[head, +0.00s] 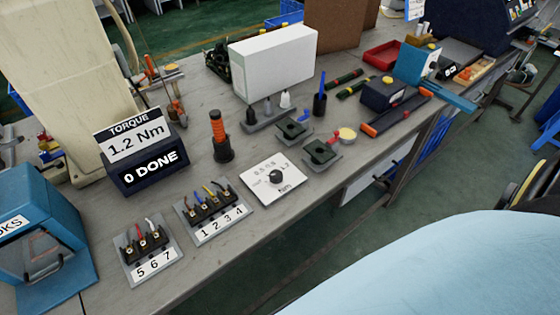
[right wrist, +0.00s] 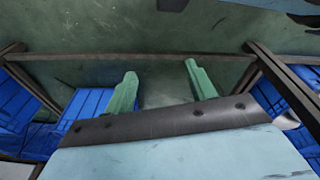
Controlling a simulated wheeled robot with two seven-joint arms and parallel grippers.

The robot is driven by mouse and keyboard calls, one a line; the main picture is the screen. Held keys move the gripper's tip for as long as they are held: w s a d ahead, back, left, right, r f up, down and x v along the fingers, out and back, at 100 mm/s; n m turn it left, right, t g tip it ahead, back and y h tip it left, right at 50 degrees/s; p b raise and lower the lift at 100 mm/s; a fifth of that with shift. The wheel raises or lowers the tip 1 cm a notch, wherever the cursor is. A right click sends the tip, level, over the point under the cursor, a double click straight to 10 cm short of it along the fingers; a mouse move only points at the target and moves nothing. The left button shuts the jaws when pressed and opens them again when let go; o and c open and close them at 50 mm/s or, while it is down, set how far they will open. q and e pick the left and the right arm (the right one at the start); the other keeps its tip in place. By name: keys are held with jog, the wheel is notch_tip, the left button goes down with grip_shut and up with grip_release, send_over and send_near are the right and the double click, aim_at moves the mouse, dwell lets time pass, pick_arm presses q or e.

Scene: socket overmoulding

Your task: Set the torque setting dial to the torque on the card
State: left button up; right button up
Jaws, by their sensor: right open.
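The torque card (head: 131,142) stands at the left of the bench and reads "TORQUE 1.2 Nm". It is on a dark box (head: 146,174) whose display reads "0 DONE". The torque setting dial is a black round knob (head: 276,176) on a white plate (head: 262,194) marked with several settings, 1.2 at its upper right, and "Nm". Which mark the knob points to is too small to tell. My right gripper (right wrist: 160,85) shows two green fingers, apart and empty, in the right wrist view, away from the dial. My left gripper is in neither view.
Terminal blocks numbered 1 to 4 (head: 214,211) and 5 to 7 (head: 147,249) lie left of the dial plate. The bench's front edge is clear just before the plate.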

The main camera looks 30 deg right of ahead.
jog(key=w+a+r+n+y+p, duration=0.1)
jog(key=w+a+r, duration=0.25)
jog(key=r, duration=0.55)
jog(key=w+a+r+n+t+p, duration=0.15)
jog(key=w+r, duration=0.25)
jog(key=r, duration=0.6)
jog(key=w+a+r+n+g+y+p, duration=0.1)
jog(key=w+a+r+p, duration=0.2)
jog(key=r, duration=0.6)
notch_tip(320, 180, up, 15)
jog(key=n+g+h, duration=0.2)
jog(key=n+g, duration=0.1)
jog(key=n, duration=1.1)
send_over(276, 174)
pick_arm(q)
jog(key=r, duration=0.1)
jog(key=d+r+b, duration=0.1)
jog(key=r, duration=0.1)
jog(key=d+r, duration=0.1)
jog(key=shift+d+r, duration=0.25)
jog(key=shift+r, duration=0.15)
pick_arm(e)
jog(key=shift+t, duration=0.25)
notch_tip(276, 174, down, 13)
jog(key=shift+f, duration=0.1)
jog(key=shift+c, duration=0.4)
